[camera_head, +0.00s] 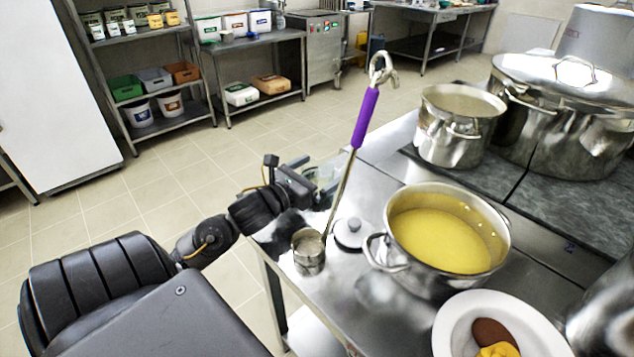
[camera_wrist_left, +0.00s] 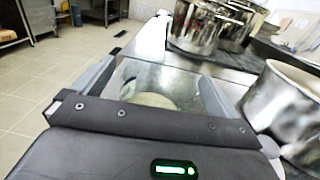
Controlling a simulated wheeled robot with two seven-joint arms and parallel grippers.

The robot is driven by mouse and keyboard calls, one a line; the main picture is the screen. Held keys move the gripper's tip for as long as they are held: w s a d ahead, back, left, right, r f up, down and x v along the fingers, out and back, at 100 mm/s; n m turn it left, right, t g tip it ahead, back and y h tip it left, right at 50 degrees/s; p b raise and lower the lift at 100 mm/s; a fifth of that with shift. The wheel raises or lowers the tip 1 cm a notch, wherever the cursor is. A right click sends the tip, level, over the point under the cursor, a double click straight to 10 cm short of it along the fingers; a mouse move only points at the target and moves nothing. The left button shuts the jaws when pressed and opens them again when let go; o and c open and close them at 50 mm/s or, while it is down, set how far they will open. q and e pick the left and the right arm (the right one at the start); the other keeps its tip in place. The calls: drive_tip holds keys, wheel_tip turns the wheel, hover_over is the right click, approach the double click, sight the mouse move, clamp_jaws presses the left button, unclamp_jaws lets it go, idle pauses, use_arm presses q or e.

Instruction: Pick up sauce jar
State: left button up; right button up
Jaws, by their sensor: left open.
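A glass sauce jar (camera_head: 325,174) stands near the far left edge of the steel counter, partly hidden by my left gripper and the ladle. My left gripper (camera_head: 312,177) is open at the jar, with the arm coming in from the left. In the left wrist view, its two fingers (camera_wrist_left: 155,75) spread on either side of a clear, glassy shape with a pale round part (camera_wrist_left: 150,101), which looks like the jar. I cannot tell whether either finger touches it. My right gripper is not in view.
A ladle with a purple handle (camera_head: 365,118) leans up from a small metal cup (camera_head: 308,252), close to the gripper. A small knobbed lid (camera_head: 351,233), a pot of yellow soup (camera_head: 385,252) and a white plate (camera_head: 447,322) stand nearby. Larger pots (camera_head: 447,145) stand behind.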

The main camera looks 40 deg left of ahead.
use_arm(q)
drive_tip(key=c, duration=1.3)
drive_tip(key=shift+c, duration=0.3)
drive_tip(key=shift+r, duration=0.15)
